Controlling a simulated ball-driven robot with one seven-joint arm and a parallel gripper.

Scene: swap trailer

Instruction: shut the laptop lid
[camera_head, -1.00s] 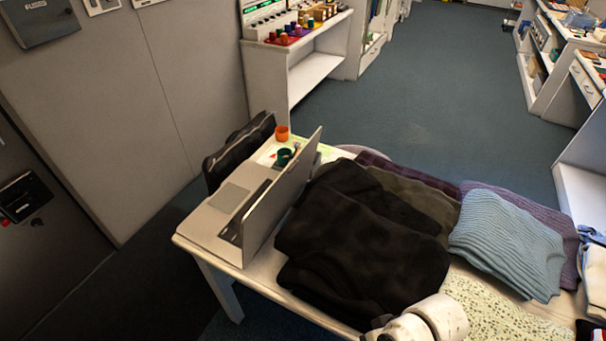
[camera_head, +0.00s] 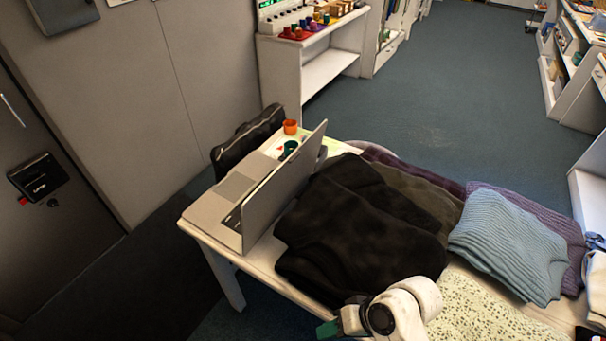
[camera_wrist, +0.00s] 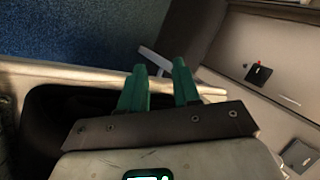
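The grey laptop stands open on the left end of the white table in the head view. Its lid (camera_head: 284,188) is upright, tilted a little, with its back toward the clothes. Its base (camera_head: 226,200) lies flat to the left of the lid. My gripper (camera_head: 328,329) is at the bottom edge of the head view, in front of the black garment and well apart from the laptop. In the wrist view my gripper (camera_wrist: 158,80) has two green fingers spread apart with nothing between them. The laptop is not clearly seen in the wrist view.
A black folded garment (camera_head: 360,235) lies right beside the lid. A light blue knit (camera_head: 508,243) and other clothes cover the table's right part. An orange cup (camera_head: 290,127) and a green cup (camera_head: 290,148) stand behind the laptop.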

